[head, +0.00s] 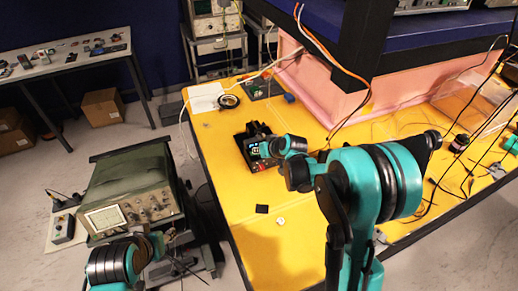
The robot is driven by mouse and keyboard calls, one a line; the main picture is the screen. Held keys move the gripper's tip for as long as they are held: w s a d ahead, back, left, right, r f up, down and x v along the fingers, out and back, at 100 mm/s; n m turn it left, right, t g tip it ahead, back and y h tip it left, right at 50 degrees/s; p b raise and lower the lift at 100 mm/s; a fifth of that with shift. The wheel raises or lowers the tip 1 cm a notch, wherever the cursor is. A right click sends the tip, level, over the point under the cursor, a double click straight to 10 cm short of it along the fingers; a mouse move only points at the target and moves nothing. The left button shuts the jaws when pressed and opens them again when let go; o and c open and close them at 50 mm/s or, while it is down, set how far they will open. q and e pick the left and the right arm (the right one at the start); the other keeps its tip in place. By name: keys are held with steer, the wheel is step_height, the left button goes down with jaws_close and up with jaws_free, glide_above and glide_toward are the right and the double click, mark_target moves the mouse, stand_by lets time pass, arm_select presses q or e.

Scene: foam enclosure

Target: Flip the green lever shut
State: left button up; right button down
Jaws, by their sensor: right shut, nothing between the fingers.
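A small dark box-like device (246,155) stands on the yellow table, with a small lit greenish patch on its face. I cannot make out a separate green lever or its position; my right wrist and hand cover part of that area. My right gripper (264,149) is at the right side of this device, at the end of the teal and black arm. It is shut and empty. Whether it touches the device is too small to tell. My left gripper (182,264) is low at the left, beside the table, and its fingers are not clear.
The yellow table (215,170) has bare room left and front of the device. A small black square (262,209) and a white bit (281,221) lie there. A pink foam wall (325,85) and hanging cables stand behind. An oscilloscope (125,200) is at the left.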

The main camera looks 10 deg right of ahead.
steer(key=shift+a+f+h+b, duration=0.25)
steer(key=shift+f+h+b, duration=0.15)
steer(key=shift+s+r, duration=0.1)
steer(key=shift+d, duration=0.1)
steer(key=shift+w+d+r, duration=0.2)
steer(key=shift+d, duration=0.5)
